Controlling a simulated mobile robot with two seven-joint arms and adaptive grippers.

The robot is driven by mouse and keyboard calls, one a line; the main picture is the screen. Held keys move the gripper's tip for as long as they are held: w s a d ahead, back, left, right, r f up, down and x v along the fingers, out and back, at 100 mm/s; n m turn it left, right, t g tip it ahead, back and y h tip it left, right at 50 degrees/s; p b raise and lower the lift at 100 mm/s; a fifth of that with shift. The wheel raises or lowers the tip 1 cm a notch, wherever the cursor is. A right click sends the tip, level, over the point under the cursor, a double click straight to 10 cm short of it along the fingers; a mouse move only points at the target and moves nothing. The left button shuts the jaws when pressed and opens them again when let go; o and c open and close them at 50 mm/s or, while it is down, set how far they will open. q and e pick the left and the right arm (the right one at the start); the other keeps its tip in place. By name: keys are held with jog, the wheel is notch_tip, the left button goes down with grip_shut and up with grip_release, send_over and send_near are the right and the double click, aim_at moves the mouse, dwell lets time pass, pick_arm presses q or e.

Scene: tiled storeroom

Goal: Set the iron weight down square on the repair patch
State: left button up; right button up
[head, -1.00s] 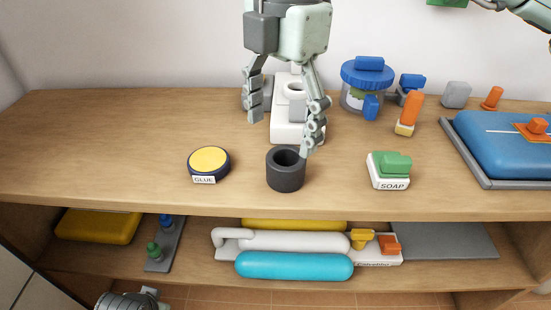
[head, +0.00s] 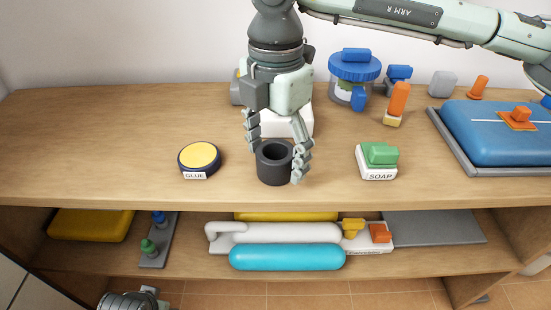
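The iron weight, which I take to be the dark grey cylinder (head: 275,172) with a round hollow in its top, stands upright near the bench's front edge. My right gripper (head: 275,165) points down over it, open, one finger on each side. The right finger overlaps the cylinder's right edge; I cannot tell whether either finger touches it. The orange repair patch (head: 507,123) lies on a blue cushion-like object at the right, with an orange knob on it. Part of my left arm (head: 128,300) shows at the bottom left edge; its fingers are not visible.
A glue tin (head: 199,158) stands left of the cylinder, a soap block (head: 377,167) right of it. A white object (head: 298,122) is behind my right gripper. A blue-lidded jar (head: 354,68) and orange-handled brush (head: 398,100) stand further back. The bench's left is clear.

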jog(key=c, duration=1.4)
grip_shut()
jog(key=shift+r, duration=0.15)
